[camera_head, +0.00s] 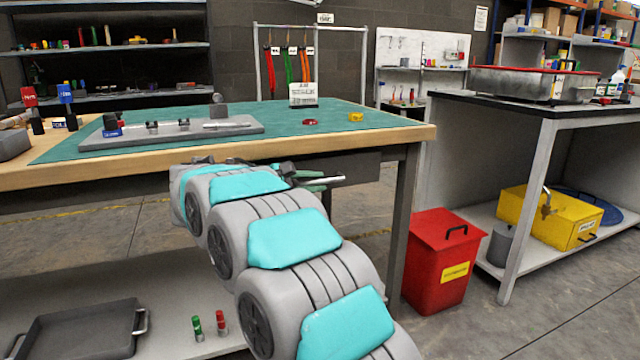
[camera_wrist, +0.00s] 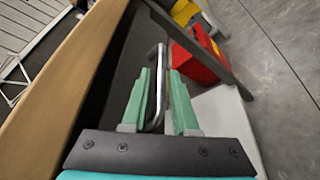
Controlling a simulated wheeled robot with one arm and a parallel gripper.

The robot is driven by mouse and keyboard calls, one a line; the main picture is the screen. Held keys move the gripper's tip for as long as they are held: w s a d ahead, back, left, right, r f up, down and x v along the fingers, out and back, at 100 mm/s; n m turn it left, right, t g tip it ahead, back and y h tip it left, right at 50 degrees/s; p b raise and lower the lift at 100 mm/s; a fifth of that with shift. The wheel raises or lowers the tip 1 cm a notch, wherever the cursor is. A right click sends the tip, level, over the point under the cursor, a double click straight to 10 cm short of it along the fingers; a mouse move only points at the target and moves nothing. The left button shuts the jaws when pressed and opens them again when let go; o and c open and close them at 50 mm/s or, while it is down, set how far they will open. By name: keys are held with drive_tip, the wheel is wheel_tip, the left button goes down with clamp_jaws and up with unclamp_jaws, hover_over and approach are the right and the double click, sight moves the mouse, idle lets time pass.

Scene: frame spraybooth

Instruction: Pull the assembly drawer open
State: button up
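The workbench (camera_head: 400,134) has a green mat and a wooden front edge. A dark drawer front (camera_head: 352,166) sits under that edge and shows no clear gap; my arm hides much of it. The drawer's silver bar handle (camera_head: 326,181) shows just past my gripper (camera_head: 308,180). In the wrist view the handle (camera_wrist: 158,70) runs between the two green fingers of my gripper (camera_wrist: 161,78). The fingers are apart, with space beside the bar, so my gripper is open around the handle. Whether one finger touches it I cannot tell.
A red bin (camera_head: 440,265) stands on the floor right of the bench leg. A lower shelf (camera_head: 170,325) holds a dark tray (camera_head: 80,332) and small green and red bottles. A second bench (camera_head: 540,105) stands at the right. Floor between the benches is partly clear.

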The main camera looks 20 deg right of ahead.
drive_tip(key=shift+x, duration=0.85)
drive_tip(key=shift+c, duration=0.3)
clamp_jaws()
idle(0.5)
